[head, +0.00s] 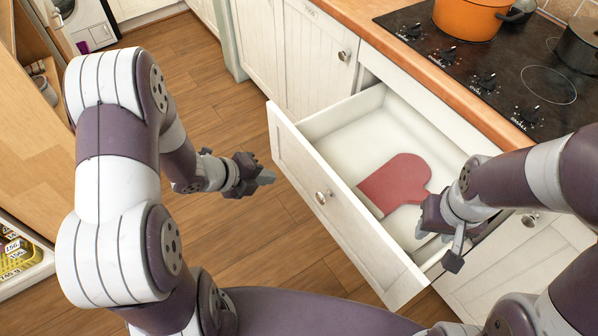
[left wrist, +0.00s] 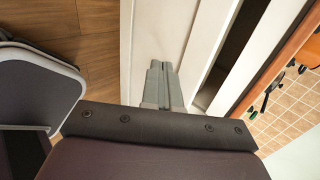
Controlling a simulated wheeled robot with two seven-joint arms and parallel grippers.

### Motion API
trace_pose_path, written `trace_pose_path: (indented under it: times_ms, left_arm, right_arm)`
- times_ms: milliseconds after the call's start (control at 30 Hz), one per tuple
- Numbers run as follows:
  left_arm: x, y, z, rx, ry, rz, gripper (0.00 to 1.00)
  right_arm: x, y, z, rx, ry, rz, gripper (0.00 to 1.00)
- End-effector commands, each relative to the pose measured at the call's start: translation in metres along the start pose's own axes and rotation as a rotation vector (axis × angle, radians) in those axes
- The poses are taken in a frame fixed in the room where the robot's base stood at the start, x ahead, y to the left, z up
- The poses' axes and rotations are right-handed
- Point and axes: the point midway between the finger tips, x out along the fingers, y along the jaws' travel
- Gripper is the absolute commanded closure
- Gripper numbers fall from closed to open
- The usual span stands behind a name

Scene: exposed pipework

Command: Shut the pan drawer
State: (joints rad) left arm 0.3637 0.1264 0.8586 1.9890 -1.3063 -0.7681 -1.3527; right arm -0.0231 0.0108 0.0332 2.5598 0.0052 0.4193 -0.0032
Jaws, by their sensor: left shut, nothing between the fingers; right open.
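The white pan drawer (head: 290,150) is pulled well out of the cabinet under the hob, with a round metal knob (head: 322,197) on its front. My left gripper (head: 268,177) is shut and empty, in front of the drawer face, a little left of the knob. In the left wrist view its closed fingers (left wrist: 161,75) point at white panelling; whether they touch it I cannot tell. My right gripper (head: 440,250) is open and empty over the drawer's right end, hiding part of that side.
A wooden worktop (head: 380,25) with a black hob (head: 500,70) runs above the drawer. An orange pot (head: 468,16) and a dark pan (head: 580,45) stand on the hob. White cupboards (head: 300,50) flank the drawer. The wooden floor (head: 215,240) in front is clear.

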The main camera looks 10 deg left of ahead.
Motion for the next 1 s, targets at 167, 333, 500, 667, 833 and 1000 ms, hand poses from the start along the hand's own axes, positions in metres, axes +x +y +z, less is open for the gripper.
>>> trace_pose_path:
  times_ms: [167, 333, 500, 667, 833, 1000]
  left_arm:
    - [0.043, 0.003, -0.001, -0.001, 0.004, 0.001, 1.0]
    - [0.078, 0.002, -0.001, -0.002, 0.002, 0.002, 1.0]
    - [0.093, -0.018, 0.0, -0.001, 0.0, 0.002, 1.0]
    - [0.101, -0.026, 0.0, -0.003, -0.001, 0.001, 1.0]
    - [0.101, -0.027, 0.0, -0.005, -0.002, 0.001, 1.0]
    - [0.101, -0.027, 0.0, -0.005, -0.002, 0.001, 1.0]
  right_arm:
    - [0.014, 0.0, 0.002, 0.0, 0.0, 0.0, 0.57]
    - [0.022, 0.0, 0.003, 0.0, 0.0, 0.0, 0.57]
    - [0.02, 0.0, 0.003, 0.0, 0.0, 0.0, 0.57]
    - [0.02, 0.0, 0.003, 0.0, 0.0, 0.0, 0.57]
    - [0.02, 0.0, 0.003, 0.0, 0.0, 0.0, 0.57]
    - [0.02, 0.0, 0.003, 0.0, 0.0, 0.0, 0.57]
